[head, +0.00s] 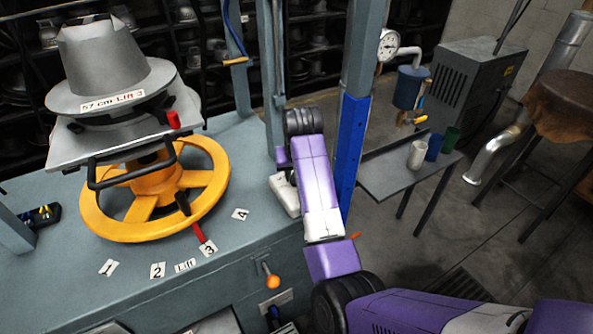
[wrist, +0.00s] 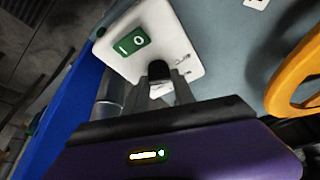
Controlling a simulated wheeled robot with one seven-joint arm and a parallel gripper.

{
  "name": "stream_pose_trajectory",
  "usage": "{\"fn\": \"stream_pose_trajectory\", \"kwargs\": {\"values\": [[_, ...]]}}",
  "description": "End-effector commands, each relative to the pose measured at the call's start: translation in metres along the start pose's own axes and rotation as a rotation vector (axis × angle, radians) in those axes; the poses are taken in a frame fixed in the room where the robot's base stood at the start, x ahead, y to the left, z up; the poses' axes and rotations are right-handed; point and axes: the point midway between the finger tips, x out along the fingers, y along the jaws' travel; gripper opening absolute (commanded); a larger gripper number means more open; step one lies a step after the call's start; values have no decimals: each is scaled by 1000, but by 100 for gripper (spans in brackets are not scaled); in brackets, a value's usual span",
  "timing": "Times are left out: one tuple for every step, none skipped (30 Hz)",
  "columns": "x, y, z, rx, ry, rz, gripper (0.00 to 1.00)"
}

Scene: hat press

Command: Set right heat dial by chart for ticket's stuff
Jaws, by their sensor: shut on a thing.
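In the wrist view my gripper (wrist: 163,88) is shut on a small black knob (wrist: 158,70) on the face of a white box (wrist: 185,30). The box carries a green plate (wrist: 131,41) with white marks. Whether this knob is the right heat dial, and its setting, I cannot tell. In the head view the white box (head: 284,195) shows beside the blue-grey post, partly behind my purple arm, which hides my fingers and the knob. No heat chart or readable ticket shows.
The press has a yellow handwheel (head: 108,219), a grey hat form (head: 100,65) labelled "57 cm Lift 3", and number cards 1 to 4 on the bench. An orange-knobbed lever (head: 272,281) is on the bench front. A side shelf (head: 388,178) holds cups at right.

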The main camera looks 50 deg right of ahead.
Motion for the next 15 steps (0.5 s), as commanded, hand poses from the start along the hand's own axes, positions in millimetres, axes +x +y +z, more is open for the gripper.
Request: {"fn": "stream_pose_trajectory", "kwargs": {"values": [[-4,-1,-2,33,1,14,0],[-4,-1,-2,58,1,25,0],[-4,-1,-2,93,1,39,0],[-4,-1,-2,119,1,50,0],[-4,-2,-2,145,1,61,0],[-3,-2,-2,181,1,75,0],[-3,-2,-2,208,2,86,0],[-3,-2,-2,234,2,96,0],[-3,-2,-2,268,2,112,0],[-3,-2,-2,295,3,122,0],[-2,-2,-2,321,3,133,0],[-2,-2,-2,356,2,148,0],[-2,-3,-2,383,3,158,0],[-2,-2,-2,410,3,170,0],[-2,-3,-2,445,3,184,0]]}}
